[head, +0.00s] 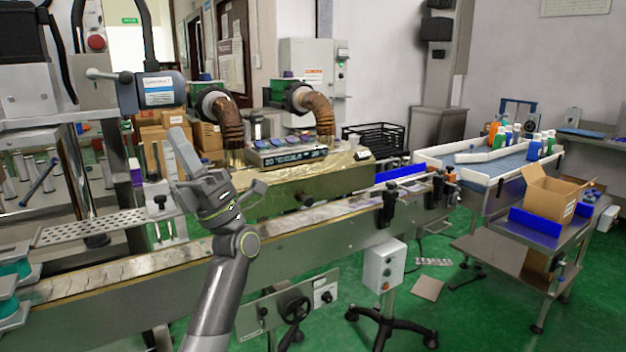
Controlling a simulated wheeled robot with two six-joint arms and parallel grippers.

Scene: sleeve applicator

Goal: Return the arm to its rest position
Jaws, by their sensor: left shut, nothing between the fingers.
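My left arm (222,285) rises from the bottom of the head view, left of centre. Its grey gripper (183,152) is raised in front of the conveyor, with its fingers pointing up and to the left. It is shut and holds nothing. It covers part of the machine and belt behind it. My right gripper does not show.
A long conveyor (330,212) crosses from lower left to the right. A cardboard box (549,193) sits on a side table at right. Green floor (450,325) is open at lower right.

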